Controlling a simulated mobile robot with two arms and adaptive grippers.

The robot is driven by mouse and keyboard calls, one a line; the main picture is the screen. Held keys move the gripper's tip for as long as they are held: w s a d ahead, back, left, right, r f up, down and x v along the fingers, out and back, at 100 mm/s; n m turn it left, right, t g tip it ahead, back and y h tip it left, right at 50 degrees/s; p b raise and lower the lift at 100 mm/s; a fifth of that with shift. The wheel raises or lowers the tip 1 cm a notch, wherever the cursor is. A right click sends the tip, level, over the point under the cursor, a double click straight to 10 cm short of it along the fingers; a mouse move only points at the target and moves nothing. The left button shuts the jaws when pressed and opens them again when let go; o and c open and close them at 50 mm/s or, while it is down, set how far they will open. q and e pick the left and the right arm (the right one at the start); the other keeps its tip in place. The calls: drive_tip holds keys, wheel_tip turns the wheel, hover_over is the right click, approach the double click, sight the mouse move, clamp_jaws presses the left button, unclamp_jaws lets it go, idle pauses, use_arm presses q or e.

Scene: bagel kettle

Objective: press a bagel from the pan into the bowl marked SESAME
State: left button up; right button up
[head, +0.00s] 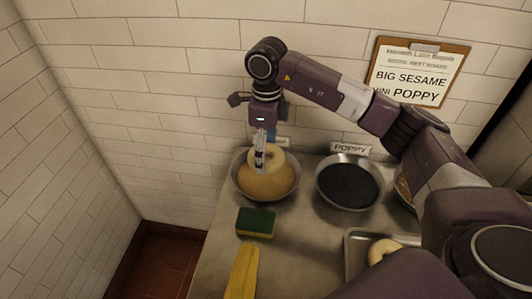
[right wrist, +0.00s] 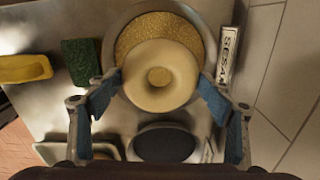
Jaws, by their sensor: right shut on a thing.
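My right gripper (head: 262,158) is shut on a pale bagel (head: 276,157), one blue-padded finger on each side of it in the right wrist view (right wrist: 160,76). The bagel is over the metal bowl (head: 237,191) of tan seeds; whether it touches the seeds I cannot tell. In the right wrist view, a label reading SESA (right wrist: 229,57) stands beside this bowl (right wrist: 109,50). The arm hides most of that label in the head view. Another pale bagel (head: 383,249) lies in the metal pan (head: 352,241) at the lower right. My left gripper is not in view.
The bowl of dark seeds (head: 348,187) with a POPPY label (head: 350,149) stands to the right. A green and yellow sponge (head: 255,222) and a yellow object (head: 242,271) lie in front. A clipboard (head: 418,72) on the wall reads BIG SESAME, MINI POPPY. A tiled wall is close behind.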

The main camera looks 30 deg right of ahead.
drive_tip(key=shift+r+p, duration=1.1)
drive_tip(key=shift+r, duration=1.1)
